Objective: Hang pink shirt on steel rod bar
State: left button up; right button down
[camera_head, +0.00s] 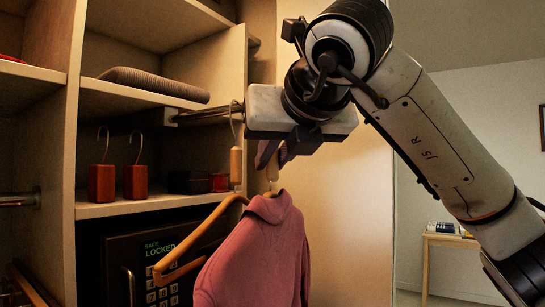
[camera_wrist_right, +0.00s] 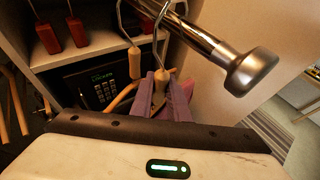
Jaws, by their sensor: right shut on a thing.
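The pink shirt (camera_head: 262,250) hangs on a hanger below my right gripper (camera_head: 271,160) in the head view. My right gripper is shut on the wooden neck of that hanger, which also shows between the purple fingers (camera_wrist_right: 165,95) in the wrist view. The steel rod bar (camera_head: 205,115) sticks out of the closet, partly hidden by my gripper in the head view. In the wrist view the rod (camera_wrist_right: 205,40) ends in a wide round cap (camera_wrist_right: 250,73). The held hanger's hook (camera_wrist_right: 158,35) is close to the rod; I cannot tell whether it rests on it. My left gripper is out of view.
An empty wooden hanger (camera_head: 195,245) hangs just left of the shirt, its neck (camera_head: 236,165) near my gripper. Red blocks with hooks (camera_head: 102,183) stand on a shelf above a safe (camera_head: 160,262). Open room lies to the right.

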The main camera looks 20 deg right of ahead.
jog(key=shift+f+b, duration=0.25)
jog(key=shift+b, duration=0.2)
dwell(0.4)
jog(key=c, duration=1.6)
grip_release()
jog(key=shift+f, duration=0.1)
